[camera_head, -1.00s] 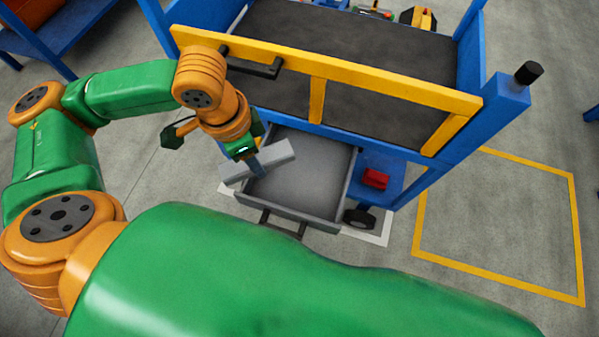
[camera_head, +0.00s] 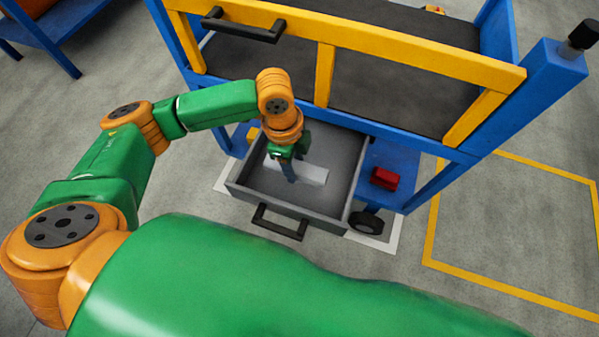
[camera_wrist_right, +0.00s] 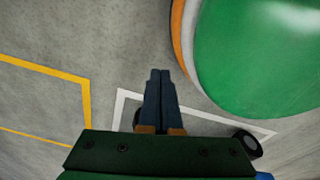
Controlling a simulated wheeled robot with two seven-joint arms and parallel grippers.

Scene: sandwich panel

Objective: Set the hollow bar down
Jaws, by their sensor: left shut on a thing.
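The hollow bar (camera_head: 314,175) is light grey and lies across the inside of the open grey drawer's (camera_head: 346,197) outline in the head view. My left gripper (camera_head: 291,176) points down over the drawer and is shut on the bar; the wrist hides part of the bar's left portion. I cannot tell whether the bar touches the drawer floor. My right gripper (camera_wrist_right: 160,76) shows only in the right wrist view, its two blue fingers together with nothing between them, above the floor.
The blue cart with a yellow rail (camera_head: 400,55) stands above and behind the drawer. A black handle (camera_head: 280,224) is on the drawer front. A red block (camera_head: 384,178) sits on the blue lower shelf to the right. A yellow-outlined floor area (camera_head: 510,225) is clear.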

